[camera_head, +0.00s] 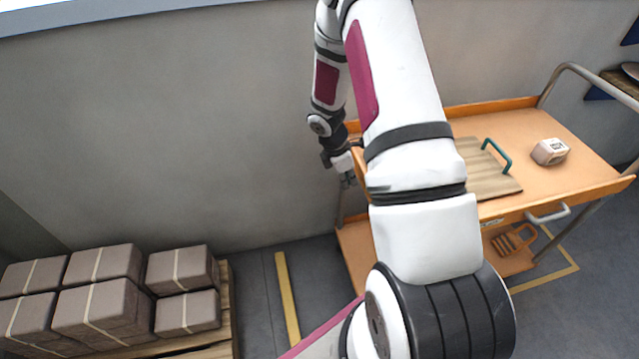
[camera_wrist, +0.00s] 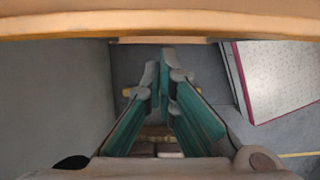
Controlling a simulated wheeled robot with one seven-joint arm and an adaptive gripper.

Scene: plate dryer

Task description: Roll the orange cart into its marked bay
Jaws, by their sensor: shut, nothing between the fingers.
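The orange cart (camera_head: 590,165) stands against the wall on the right in the head view, with an upper tray and a lower shelf. My arm hides its middle. A yellow floor line (camera_head: 555,274) makes a corner at the cart's right side; I cannot tell whether it marks the bay. My gripper (camera_head: 347,180) is at the cart's left end, close to the tray edge; contact cannot be told. In the wrist view my gripper (camera_wrist: 164,72) has its teal-padded fingers shut and empty, below an orange edge of the cart (camera_wrist: 160,24).
Stacked boxes (camera_head: 105,295) on a pallet stand at lower left. A yellow floor strip (camera_head: 287,300) crosses clear floor between pallet and cart.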

